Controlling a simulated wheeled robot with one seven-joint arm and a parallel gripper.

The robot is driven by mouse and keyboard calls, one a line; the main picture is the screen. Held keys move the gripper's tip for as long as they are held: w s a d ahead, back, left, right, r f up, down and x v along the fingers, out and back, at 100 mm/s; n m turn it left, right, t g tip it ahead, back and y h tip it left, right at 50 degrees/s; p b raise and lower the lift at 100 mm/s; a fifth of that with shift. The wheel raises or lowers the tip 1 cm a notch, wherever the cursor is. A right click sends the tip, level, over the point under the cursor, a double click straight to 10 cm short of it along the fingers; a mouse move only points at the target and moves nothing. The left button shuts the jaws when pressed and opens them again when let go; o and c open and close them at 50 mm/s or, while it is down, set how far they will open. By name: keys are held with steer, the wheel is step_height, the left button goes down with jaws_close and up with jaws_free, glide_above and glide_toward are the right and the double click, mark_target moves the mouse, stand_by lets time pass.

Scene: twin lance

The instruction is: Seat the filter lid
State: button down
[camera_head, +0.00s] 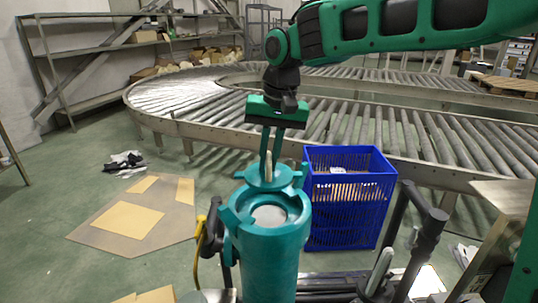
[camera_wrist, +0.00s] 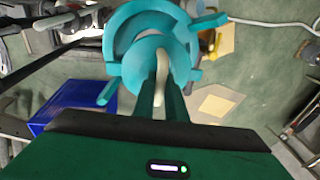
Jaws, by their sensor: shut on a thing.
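The filter lid (camera_head: 256,183) is a teal disc with side tabs and a pale upright handle. My gripper (camera_head: 269,170) is shut on this handle, with its fingers pointing down. The teal filter housing (camera_head: 268,262) stands upright below, its round top open with a grey surface inside. In the head view the lid appears above the far side of the housing's rim, not centred on the opening. In the wrist view the lid (camera_wrist: 181,62) overlaps part of the housing's ring (camera_wrist: 119,27), and my gripper (camera_wrist: 161,96) holds the pale handle. Whether lid and rim touch cannot be told.
A blue crate (camera_head: 348,208) stands close to the right of the housing. A roller conveyor (camera_head: 205,127) curves behind. Dark bars (camera_head: 398,225) rise at the right, and a yellow-and-black hose (camera_head: 199,240) is at the left. Flat cardboard (camera_head: 112,238) lies on the floor at left.

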mark_target(269, 179)
stand_by(0.3)
steer(key=shift+d+f, duration=0.1)
steer(key=shift+f, duration=2.75)
steer(key=shift+s, duration=0.15)
steer(key=shift+f, duration=2.75)
steer(key=c, duration=1.7)
jaws_free()
steer(key=r, duration=0.3)
steer(key=d+r, duration=0.1)
steer(key=r, duration=0.3)
steer(key=s+r, duration=0.1)
steer(key=r, duration=0.2)
steer(key=shift+d+r, duration=0.2)
steer(key=shift+r, duration=0.1)
